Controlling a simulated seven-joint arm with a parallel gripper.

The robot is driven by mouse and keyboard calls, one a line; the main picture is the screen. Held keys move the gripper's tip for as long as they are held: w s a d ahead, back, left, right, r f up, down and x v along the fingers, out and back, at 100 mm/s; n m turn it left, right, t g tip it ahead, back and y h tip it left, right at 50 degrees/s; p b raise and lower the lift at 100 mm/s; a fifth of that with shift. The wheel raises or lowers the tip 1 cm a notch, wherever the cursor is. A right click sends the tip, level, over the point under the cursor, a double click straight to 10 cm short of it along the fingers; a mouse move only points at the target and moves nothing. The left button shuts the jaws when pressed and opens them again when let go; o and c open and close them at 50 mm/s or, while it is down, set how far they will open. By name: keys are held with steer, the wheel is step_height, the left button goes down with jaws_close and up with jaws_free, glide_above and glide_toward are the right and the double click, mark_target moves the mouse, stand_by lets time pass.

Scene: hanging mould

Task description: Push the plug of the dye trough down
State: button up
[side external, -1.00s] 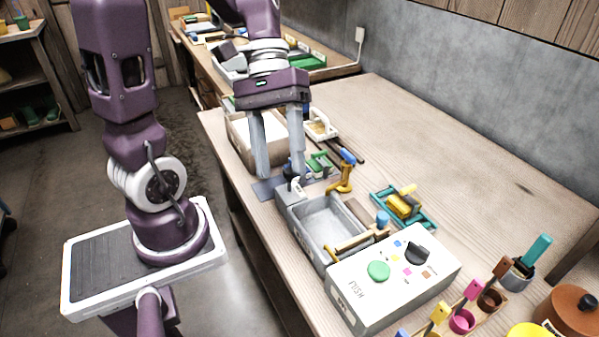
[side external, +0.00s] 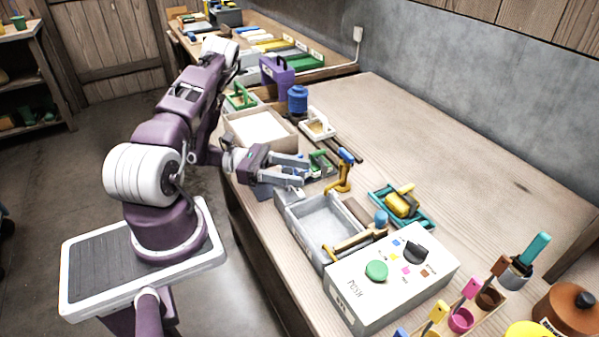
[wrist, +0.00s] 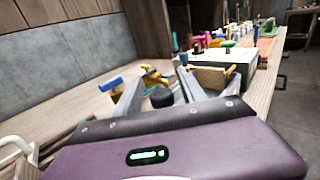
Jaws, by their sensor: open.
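The grey dye trough (side external: 297,230) stands on the bench's front side, its basin empty-looking and pale inside. My gripper (side external: 304,172) is open at the trough's far end, tilted nearly level, with its fingers spread and pointing right. In the wrist view, a black round knob (wrist: 161,97), which looks like the plug's top, shows between the spread fingers of my gripper (wrist: 160,80). I cannot tell whether a finger touches it. In the side view my gripper largely hides that end of the trough, so the plug's height cannot be told.
An ochre bracket (side external: 343,180) stands just right of the fingers. A wooden-handled tool (side external: 355,240) lies across the trough's near end, beside a white control box (side external: 395,280). A teal tray (side external: 425,217) holds a yellow roller.

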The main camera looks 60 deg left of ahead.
steer(key=shift+w+d, duration=0.4)
steer(key=shift+d, duration=0.05)
jaws_close()
stand_by(1.1)
